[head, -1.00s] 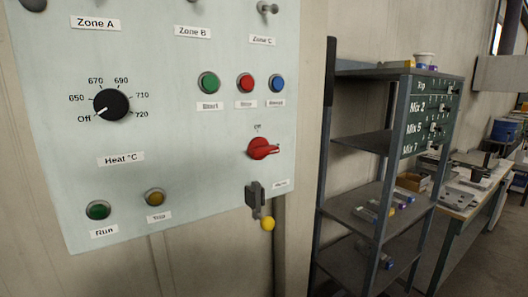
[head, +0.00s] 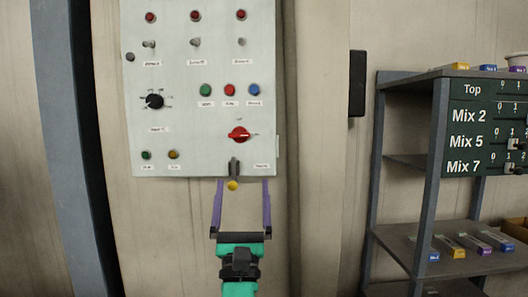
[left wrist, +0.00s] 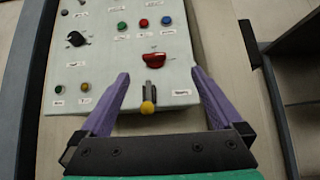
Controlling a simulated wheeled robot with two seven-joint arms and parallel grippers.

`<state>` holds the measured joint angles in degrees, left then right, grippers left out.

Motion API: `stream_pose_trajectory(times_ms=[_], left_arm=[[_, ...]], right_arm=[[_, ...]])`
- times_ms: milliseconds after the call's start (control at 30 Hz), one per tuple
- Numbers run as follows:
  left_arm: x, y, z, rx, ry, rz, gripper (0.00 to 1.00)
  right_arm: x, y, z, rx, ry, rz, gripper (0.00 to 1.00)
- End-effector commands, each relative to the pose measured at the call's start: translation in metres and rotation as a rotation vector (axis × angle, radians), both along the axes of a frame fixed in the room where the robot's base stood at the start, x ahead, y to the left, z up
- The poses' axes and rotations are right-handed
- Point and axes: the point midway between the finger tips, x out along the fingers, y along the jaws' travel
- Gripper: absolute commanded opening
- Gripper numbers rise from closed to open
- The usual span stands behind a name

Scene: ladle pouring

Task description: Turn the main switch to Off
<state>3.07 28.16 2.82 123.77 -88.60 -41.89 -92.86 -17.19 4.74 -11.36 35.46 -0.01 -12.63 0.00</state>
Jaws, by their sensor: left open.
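The main switch (head: 239,134) is a red rotary knob at the lower right of the pale control panel (head: 190,60). Its handle lies roughly sideways; an Off mark sits above it. The switch also shows in the left wrist view (left wrist: 154,62), ahead of the fingers. My left gripper (head: 243,183) is open and empty. Its two purple fingers are spread apart below the switch, with the tips near the panel's lower edge. My right gripper is not in view.
A grey shelf rack (head: 428,190) stands at the right.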

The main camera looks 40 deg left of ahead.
Motion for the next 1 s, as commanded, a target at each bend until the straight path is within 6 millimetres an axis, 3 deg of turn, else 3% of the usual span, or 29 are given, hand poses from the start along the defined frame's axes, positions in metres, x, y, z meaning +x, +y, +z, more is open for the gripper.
stream_pose_trajectory(times_ms=[300,500,667,933,1000], left_arm=[[0.04,0.03,0.058,-0.001,0.002,0.0,1.0],[0.068,0.051,0.091,-0.004,0.004,-0.002,1.0],[0.08,0.059,0.101,-0.005,0.005,-0.003,1.0],[0.082,0.06,0.1,-0.005,0.005,-0.005,1.0],[0.082,0.06,0.1,-0.005,0.005,-0.005,0.73]], right_arm=[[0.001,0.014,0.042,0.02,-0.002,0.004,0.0],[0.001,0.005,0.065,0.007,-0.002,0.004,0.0],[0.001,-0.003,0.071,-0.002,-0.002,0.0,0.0],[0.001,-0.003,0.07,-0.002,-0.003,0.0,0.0],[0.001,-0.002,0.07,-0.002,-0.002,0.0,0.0]])
